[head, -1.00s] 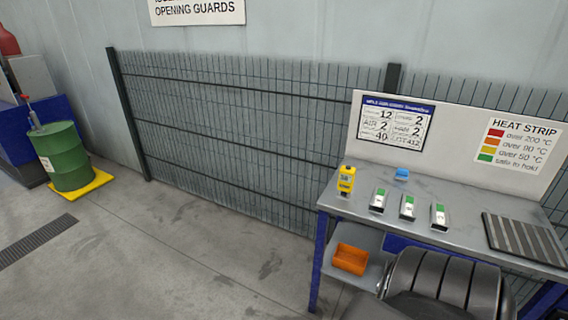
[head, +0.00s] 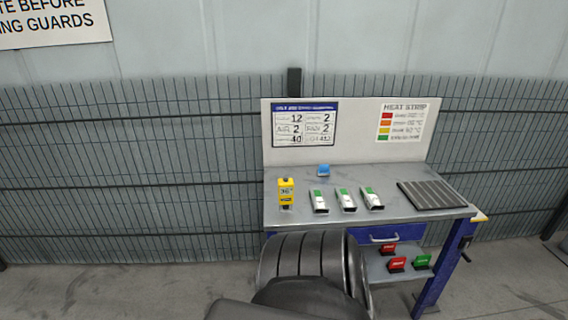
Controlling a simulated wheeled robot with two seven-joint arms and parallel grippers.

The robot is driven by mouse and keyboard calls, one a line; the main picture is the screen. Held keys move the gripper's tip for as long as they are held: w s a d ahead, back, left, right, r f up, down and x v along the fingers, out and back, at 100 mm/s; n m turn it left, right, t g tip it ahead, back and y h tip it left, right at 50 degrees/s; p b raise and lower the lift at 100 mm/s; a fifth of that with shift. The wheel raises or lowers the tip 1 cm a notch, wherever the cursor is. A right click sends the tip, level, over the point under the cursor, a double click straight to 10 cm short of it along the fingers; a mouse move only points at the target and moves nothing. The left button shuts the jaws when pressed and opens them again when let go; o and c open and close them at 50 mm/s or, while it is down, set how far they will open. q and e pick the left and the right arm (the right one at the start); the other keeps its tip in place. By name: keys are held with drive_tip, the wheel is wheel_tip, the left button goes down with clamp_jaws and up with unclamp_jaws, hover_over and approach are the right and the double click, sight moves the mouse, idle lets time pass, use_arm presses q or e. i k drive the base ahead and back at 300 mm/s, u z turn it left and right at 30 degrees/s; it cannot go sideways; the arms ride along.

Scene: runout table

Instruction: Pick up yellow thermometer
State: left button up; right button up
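The yellow thermometer (head: 286,194) stands upright near the left end of the grey bench top (head: 400,175). It has a small display and a dark label on its front. It is in plain sight, and nothing touches it from above. Neither of my grippers shows in the head view, so their states cannot be seen.
Several silver blocks with green tops (head: 345,200) stand right of the thermometer. A small blue object (head: 324,170) lies behind. A dark ribbed mat (head: 432,195) covers the right end. A board (head: 355,135) rises at the back. Red (head: 397,264) and green (head: 422,261) items sit below.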

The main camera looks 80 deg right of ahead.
sight(285, 189)
drive_tip(key=z, duration=0.65)
drive_tip(key=i, duration=0.75)
drive_tip(key=z, duration=0.95)
drive_tip(key=i, duration=0.2)
drive_tip(key=z, duration=0.25)
